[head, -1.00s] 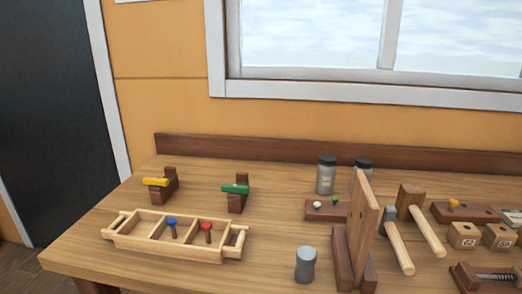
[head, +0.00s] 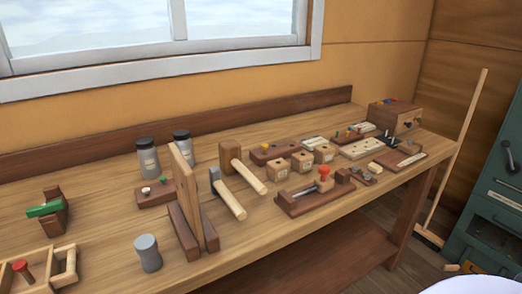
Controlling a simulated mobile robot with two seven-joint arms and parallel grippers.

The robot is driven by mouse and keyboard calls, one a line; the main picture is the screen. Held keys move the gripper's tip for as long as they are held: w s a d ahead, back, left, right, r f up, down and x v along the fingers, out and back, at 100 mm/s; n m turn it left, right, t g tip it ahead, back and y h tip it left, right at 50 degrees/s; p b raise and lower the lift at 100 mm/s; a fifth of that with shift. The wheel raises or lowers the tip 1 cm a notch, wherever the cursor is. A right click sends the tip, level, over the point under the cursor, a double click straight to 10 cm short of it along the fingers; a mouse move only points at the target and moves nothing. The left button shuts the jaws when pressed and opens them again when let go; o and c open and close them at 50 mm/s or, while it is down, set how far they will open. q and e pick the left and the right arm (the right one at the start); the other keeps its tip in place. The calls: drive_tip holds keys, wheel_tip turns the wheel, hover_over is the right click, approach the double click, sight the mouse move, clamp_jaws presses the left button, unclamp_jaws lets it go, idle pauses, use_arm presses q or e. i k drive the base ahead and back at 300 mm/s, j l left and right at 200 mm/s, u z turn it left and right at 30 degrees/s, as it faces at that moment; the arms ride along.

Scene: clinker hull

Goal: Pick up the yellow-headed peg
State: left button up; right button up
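A small yellow head (head: 265,146) shows on a dark wood block (head: 285,152) near the middle of the bench; it looks like a yellow-headed peg standing in the block, its shank hidden. Another dark block (head: 155,196) to the left bears a white head and a green head (head: 163,179). A red-headed peg (head: 22,267) is in the light wood tray (head: 66,256) at the lower left. Small coloured heads on the far right block and box are too small to tell apart surely. Neither gripper is in view.
Small numbered blocks (head: 279,170) and a dark fixture with a red knob (head: 325,172) lie in front. A broom (head: 455,165) leans beyond the bench end.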

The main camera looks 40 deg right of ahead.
sight(265, 146)
drive_tip(key=l+z, duration=0.3)
drive_tip(key=l, duration=0.9)
drive_tip(key=l+z, duration=0.25)
drive_tip(key=l, duration=0.95)
